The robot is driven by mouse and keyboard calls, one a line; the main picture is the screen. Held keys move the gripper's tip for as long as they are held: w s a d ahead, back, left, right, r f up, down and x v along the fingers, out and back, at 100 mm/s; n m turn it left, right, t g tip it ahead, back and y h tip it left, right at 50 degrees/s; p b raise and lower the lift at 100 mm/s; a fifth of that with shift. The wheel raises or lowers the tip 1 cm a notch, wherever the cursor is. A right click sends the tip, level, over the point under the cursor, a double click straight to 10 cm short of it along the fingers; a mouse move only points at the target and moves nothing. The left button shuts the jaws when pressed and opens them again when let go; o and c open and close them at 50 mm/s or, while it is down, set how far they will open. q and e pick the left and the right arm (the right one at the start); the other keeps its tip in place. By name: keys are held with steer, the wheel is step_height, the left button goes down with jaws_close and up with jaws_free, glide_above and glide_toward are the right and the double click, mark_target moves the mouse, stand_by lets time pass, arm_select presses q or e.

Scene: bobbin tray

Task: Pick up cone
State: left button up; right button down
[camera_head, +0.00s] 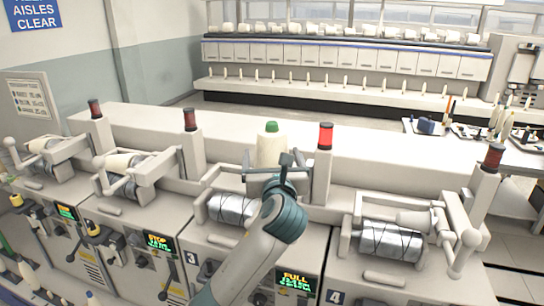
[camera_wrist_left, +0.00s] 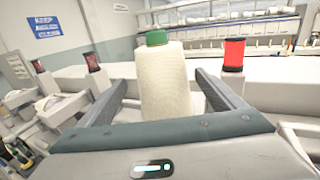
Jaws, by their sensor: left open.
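A cream yarn cone (camera_head: 271,148) with a green top stands upright at station 3, behind my left gripper. My left gripper (camera_head: 268,161) is open, its arm reaching up from the bottom of the head view. In the left wrist view the cone (camera_wrist_left: 166,85) shows between the two spread fingers (camera_wrist_left: 160,82), with a visible gap on each side. How far it sits between them in depth I cannot tell. The gripper and wrist hide the cone's lower part in the head view. My right gripper is not in view.
A lit red lamp post (camera_head: 325,137) stands close to the right of the cone. The station 3 display (camera_head: 296,282) reads FULL. A grey metal drum (camera_head: 232,209) lies left of my arm. Station 4 (camera_head: 391,243) is to the right. A long white ledge runs behind.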

arm_select(q)
steer(key=w, duration=0.1)
steer(key=w+p, duration=0.2)
steer(key=shift+w+r, duration=0.3)
steer(key=shift+w, duration=0.7)
steer(key=shift+f, duration=0.1)
steer(key=shift+c, duration=0.3)
steer(key=c, duration=1.3)
step_height(320, 180, up, 10)
steer(key=b, duration=0.2)
steer(key=shift+b, duration=0.3)
